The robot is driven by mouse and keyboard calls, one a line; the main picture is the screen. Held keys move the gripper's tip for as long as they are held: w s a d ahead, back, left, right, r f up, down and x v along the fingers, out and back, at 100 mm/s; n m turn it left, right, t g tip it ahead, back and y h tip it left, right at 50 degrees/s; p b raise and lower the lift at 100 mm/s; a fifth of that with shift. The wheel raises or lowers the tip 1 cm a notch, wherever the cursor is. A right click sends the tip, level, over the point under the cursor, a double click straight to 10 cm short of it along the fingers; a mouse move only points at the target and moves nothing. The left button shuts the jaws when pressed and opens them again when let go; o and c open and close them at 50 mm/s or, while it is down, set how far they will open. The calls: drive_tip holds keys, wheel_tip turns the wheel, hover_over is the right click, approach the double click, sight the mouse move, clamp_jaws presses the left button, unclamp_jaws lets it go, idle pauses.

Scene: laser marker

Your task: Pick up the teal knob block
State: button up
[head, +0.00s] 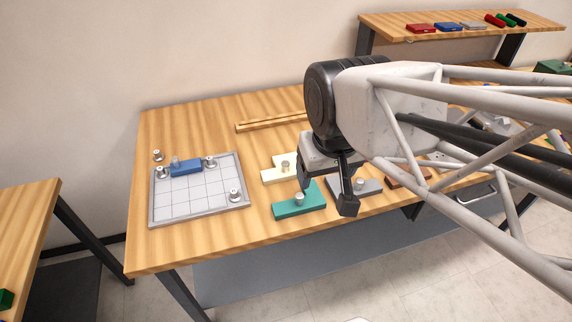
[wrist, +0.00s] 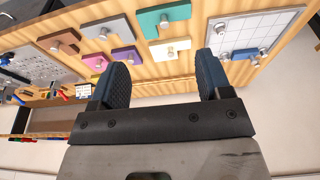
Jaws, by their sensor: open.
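The teal knob block (head: 312,206) lies flat near the front edge of the wooden table, its grey knob pointing up. In the wrist view the teal block (wrist: 178,13) shows whole near the top edge, ahead of the fingers. My gripper (head: 326,192) is open and empty, above the table beside the teal block. In the head view its one finger hangs behind the block's knob and the other to the right of it. In the wrist view the gripper (wrist: 163,75) has its two fingers spread apart, with the cream block beyond the gap between them.
A cream knob block (head: 272,177) lies just behind the teal one, and a grey one (head: 371,187) to its right. A gridded plate (head: 190,208) with a blue block (head: 187,168) and several metal knobs is on the left. A wooden strip (head: 265,122) lies behind.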

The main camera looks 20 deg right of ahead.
drive_tip(key=shift+o, duration=0.5)
drive_tip(key=m+g+y, duration=0.3)
drive_tip(key=m+y, duration=0.2)
drive_tip(key=m, duration=1.3)
hover_over(306, 201)
drive_tip(key=d, duration=0.1)
wheel_tip(306, 201, down, 17)
drive_tip(key=shift+d+f, duration=0.1)
drive_tip(key=shift+f, duration=0.05)
drive_tip(key=shift+x, duration=1.3)
